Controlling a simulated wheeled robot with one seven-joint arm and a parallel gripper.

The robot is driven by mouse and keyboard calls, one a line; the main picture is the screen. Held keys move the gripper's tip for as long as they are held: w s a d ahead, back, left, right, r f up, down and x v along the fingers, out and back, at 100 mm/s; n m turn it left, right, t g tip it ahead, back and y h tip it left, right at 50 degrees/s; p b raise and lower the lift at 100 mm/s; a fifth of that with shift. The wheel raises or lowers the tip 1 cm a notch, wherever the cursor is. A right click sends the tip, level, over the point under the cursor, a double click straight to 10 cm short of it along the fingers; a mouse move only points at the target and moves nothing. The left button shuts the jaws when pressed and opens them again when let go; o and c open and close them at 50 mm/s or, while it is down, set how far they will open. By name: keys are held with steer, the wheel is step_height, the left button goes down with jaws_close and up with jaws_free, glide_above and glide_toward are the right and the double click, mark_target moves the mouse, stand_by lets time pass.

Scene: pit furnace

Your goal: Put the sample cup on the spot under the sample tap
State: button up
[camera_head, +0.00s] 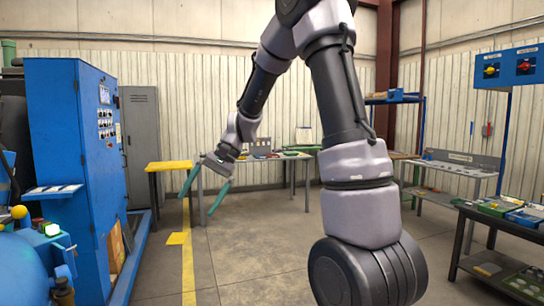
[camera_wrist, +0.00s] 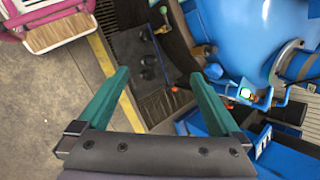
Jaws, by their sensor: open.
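My gripper (camera_head: 204,195) is open and empty, its two teal fingers spread, held in the air right of the blue cabinet. In the wrist view the gripper (camera_wrist: 160,76) points down at the floor and the blue machinery, with nothing between its fingers. A small white and green glowing piece (camera_wrist: 245,92) sits on the blue vessel's fittings; it also shows in the head view (camera_head: 52,229). I cannot tell whether it is a lamp or part of the sampling place. I cannot make out the sample cup, the sample tap or the spot for certain.
A blue control cabinet (camera_head: 82,150) stands left, with a blue vessel (camera_wrist: 240,35) and pipes beside it. A yellow-topped table (camera_head: 168,166) and grey bench stand behind. A dark bench (camera_head: 510,228) with trays is at right. The middle floor (camera_head: 260,245) is clear.

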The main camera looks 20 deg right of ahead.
steer(key=s+d+r+t+h, duration=0.2)
steer(key=s+d+r+t, duration=0.2)
steer(key=s+d+r, duration=0.2)
steer(key=s+d+r+n+t+h, duration=0.1)
steer(key=s+d+r+t+h, duration=0.2)
steer(key=s+d+r, duration=0.4)
steer(key=s+t, duration=0.1)
steer(key=s, duration=0.3)
steer(key=shift+s+d+t, duration=0.15)
steer(key=shift+d+t, duration=0.1)
steer(key=shift+t, duration=0.05)
steer(key=shift+r, duration=0.1)
